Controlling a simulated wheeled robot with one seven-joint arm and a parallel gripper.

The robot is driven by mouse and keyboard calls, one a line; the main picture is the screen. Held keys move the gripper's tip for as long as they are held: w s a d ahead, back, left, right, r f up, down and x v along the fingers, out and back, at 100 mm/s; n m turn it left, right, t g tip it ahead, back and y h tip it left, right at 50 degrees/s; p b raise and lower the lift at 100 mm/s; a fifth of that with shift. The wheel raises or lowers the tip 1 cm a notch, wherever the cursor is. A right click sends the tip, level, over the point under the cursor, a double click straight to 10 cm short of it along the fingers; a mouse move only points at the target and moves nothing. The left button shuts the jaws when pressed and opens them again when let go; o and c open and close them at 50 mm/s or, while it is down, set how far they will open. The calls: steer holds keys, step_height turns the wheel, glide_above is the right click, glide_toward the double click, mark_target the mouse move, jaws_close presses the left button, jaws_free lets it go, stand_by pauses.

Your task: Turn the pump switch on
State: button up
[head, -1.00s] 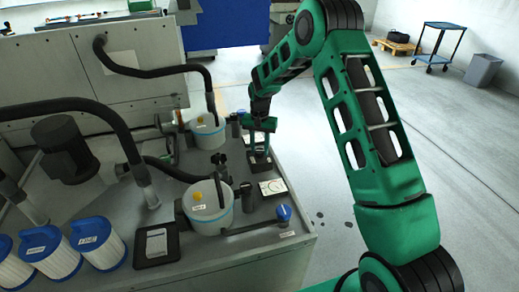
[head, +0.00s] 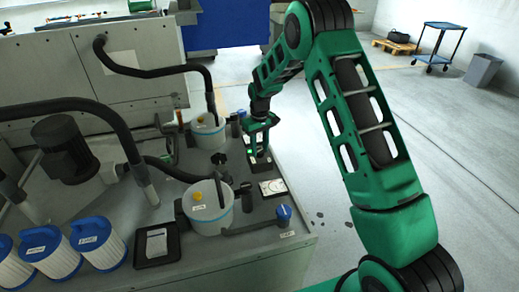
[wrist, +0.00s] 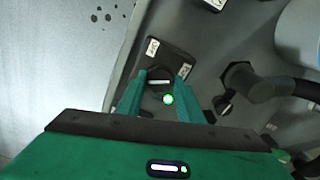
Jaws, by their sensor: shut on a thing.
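The pump switch is a dark box (wrist: 172,60) with a black round knob (wrist: 159,77) and two white labels. A white mark on the knob lies roughly level across the wrist view. A green lamp (wrist: 168,99) glows on the box. In the head view the switch box (head: 260,163) stands on the grey bench top, right of the far round pot. My gripper (wrist: 160,77) points down at the box, with its green fingers on either side of the knob, shut on it. In the head view my gripper (head: 260,145) hides part of the box.
Two pale round pots, the near one (head: 208,212) and the far one (head: 208,132), stand left of the switch. A blue-handled valve (head: 284,213) and a white round gauge plate (head: 272,188) are nearer. White filters and a tablet lie front left. Open floor is right.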

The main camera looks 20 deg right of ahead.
mark_target(260, 150)
steer(key=shift+w+n, duration=0.1)
steer(key=shift+n, duration=0.4)
steer(key=o, duration=1.1)
steer(key=shift+c, duration=0.2)
steer(key=shift+r, duration=0.15)
step_height(260, 150, up, 10)
steer(key=shift+r, duration=0.25)
